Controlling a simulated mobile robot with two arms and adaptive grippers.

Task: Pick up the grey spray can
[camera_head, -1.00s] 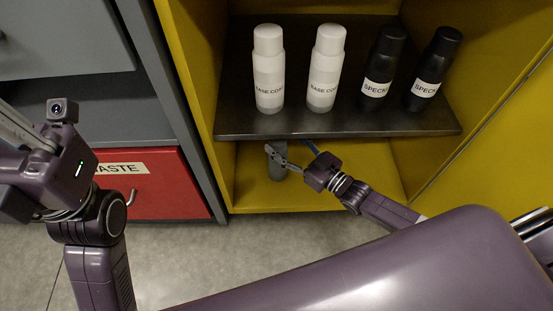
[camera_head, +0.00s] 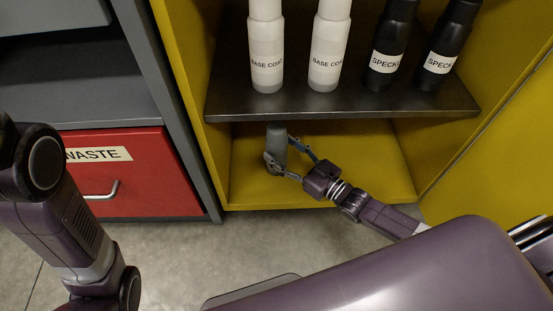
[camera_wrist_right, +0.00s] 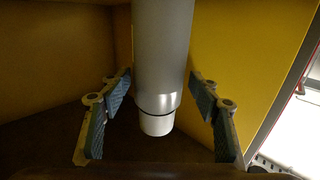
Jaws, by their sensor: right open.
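The grey spray can (camera_head: 275,134) stands in the lower compartment of the yellow cabinet, and its top is hidden under the dark shelf. My right gripper (camera_head: 281,152) is open at the can, with one finger in front of it and the other at its right side. In the right wrist view, the grey can (camera_wrist_right: 161,50) with a white end lies between the open fingers of the right gripper (camera_wrist_right: 160,82). Gaps show on both sides, so the fingers look apart from it. My left arm is at the left edge, with its gripper out of view.
The dark shelf (camera_head: 340,106) lies just above my right gripper. It carries two white BASE COAT cans (camera_head: 266,45) and two black SPECK cans (camera_head: 386,50). The yellow cabinet floor (camera_head: 375,180) is clear right of the can. A red WASTE drawer (camera_head: 135,180) is at left.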

